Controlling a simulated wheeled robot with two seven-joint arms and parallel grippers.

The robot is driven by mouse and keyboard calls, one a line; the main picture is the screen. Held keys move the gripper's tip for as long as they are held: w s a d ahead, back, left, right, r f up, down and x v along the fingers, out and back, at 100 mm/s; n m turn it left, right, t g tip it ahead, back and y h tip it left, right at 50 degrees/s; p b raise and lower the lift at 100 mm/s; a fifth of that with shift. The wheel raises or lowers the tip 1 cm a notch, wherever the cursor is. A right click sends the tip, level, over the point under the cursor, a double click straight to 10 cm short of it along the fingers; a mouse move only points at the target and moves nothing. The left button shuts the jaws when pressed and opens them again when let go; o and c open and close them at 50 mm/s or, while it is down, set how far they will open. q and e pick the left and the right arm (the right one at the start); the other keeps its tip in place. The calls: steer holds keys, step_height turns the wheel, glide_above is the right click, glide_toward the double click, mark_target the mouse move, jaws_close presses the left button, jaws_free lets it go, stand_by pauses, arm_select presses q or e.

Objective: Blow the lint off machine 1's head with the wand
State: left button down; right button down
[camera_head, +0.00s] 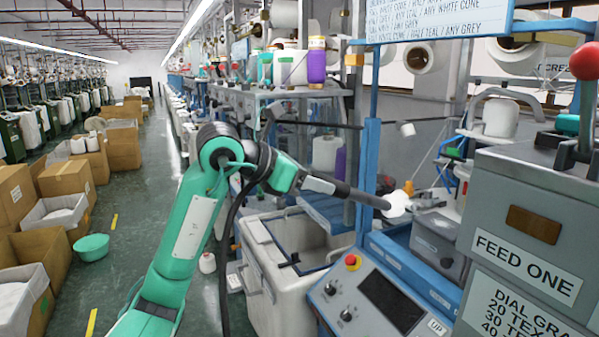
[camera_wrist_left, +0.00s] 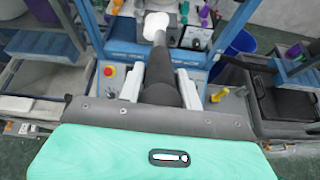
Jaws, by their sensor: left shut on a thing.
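My left gripper (camera_head: 322,186) is shut on the wand (camera_head: 358,196), a dark tube pointing right and slightly down over the blue-framed machine (camera_head: 368,165). In the left wrist view, the two pale fingers sit either side of the wand's thick black part (camera_wrist_left: 160,78). A white blob (camera_head: 397,203) shows at the wand's far end; I cannot tell whether it is the nozzle or lint. It also shows in the left wrist view (camera_wrist_left: 155,24). A grey block-shaped unit (camera_head: 437,240) lies just beyond and below the tip. My right gripper is out of view.
A control panel (camera_head: 378,300) with a red button is below the wand. A pale bin (camera_head: 268,275) stands left of it. A grey "FEED ONE" cabinet (camera_head: 530,225) is close at right. Cartons (camera_head: 66,180) and a green tub (camera_head: 91,247) line the left aisle, whose floor is partly clear.

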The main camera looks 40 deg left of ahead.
mark_target(337, 189)
arm_select(q)
steer(key=shift+p+x, duration=0.4)
steer(key=shift+x, duration=2.55)
steer(key=shift+s, duration=0.1)
steer(key=shift+s+a+r, duration=0.1)
steer(key=shift+s+a, duration=0.1)
steer(key=shift+s, duration=0.1)
steer(key=s, duration=0.1)
steer(key=s+a+b, duration=0.1)
steer(key=s, duration=0.1)
steer(key=shift+a+r+b, duration=0.15)
steer(key=shift+r+b, duration=0.15)
steer(key=shift+b, duration=0.1)
steer(key=s+f+b+v, duration=0.1)
steer(key=b+v, duration=0.3)
steer(key=v, duration=0.6)
steer(key=shift+f, duration=0.55)
steer(key=shift+a, duration=0.15)
